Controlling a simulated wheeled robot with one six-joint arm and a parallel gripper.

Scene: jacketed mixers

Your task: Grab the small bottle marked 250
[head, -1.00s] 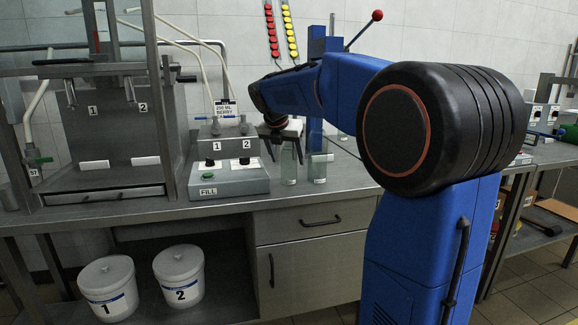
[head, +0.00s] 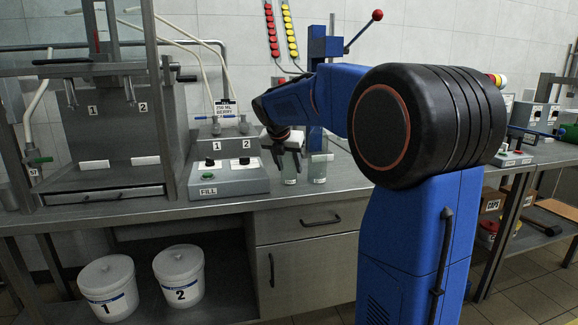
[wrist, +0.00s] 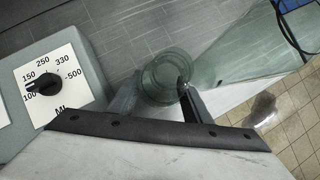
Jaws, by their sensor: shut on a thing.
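Two clear glass bottles stand side by side on the steel counter, right of the grey control box. The left bottle (head: 290,176) is partly covered by my gripper (head: 289,154); the right bottle (head: 318,171) stands close beside it. Their white labels are too small to read, so I cannot confirm which is marked 250. In the wrist view, my gripper (wrist: 160,98) has its two dark fingers on either side of the round glass bottle (wrist: 163,72), shut on it. The other bottle (wrist: 245,45) lies just beyond, to the right.
The control box (head: 230,183) with two dials and a green FILL button stands left of the bottles. In the wrist view, its dial (wrist: 42,82) points near 150. A blue post (head: 318,110) rises behind the bottles. Counter in front is clear.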

